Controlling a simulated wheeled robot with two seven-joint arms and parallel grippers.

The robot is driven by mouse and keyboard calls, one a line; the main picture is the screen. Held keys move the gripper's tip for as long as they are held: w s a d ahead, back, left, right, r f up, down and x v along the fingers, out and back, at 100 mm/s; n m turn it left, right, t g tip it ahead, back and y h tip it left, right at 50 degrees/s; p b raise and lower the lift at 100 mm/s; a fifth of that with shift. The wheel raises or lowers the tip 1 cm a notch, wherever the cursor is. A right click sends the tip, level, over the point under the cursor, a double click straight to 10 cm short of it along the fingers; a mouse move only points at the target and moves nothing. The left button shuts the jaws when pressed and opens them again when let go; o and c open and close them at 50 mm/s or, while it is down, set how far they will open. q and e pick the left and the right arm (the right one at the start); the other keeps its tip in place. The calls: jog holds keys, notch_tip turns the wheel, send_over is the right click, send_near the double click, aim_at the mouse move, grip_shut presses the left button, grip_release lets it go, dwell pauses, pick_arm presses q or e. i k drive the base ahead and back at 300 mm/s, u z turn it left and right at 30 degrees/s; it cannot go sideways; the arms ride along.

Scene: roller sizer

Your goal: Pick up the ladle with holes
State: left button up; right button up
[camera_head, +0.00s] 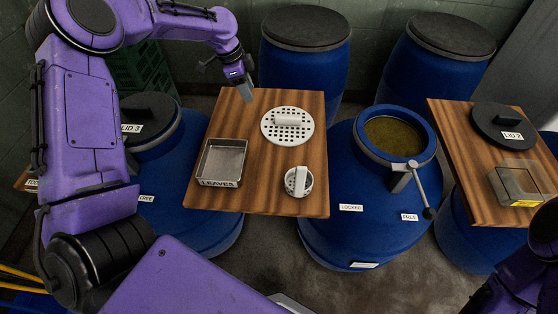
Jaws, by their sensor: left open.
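A small round metal ladle with holes (298,182) sits near the front right of the middle wooden board (240,106). A pale upright grip stands across it. Behind it on the same board lies a larger white perforated disc (287,126) with a block handle. My left gripper (247,93) is open and points down at the board's back left corner. It is apart from the ladle and to its upper left. My right arm shows only in part at the lower right corner, and its gripper is not visible.
A metal tray labelled LEAVES (222,162) is on the board's left. An open blue barrel (384,210) of murky liquid, with a projecting lever (421,190), stands to the right. Another board (462,158) holds LID 2 (497,120) and a clear box (516,184). More blue barrels stand behind.

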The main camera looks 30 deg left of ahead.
aim_at(298, 180)
jog(key=u, duration=0.65)
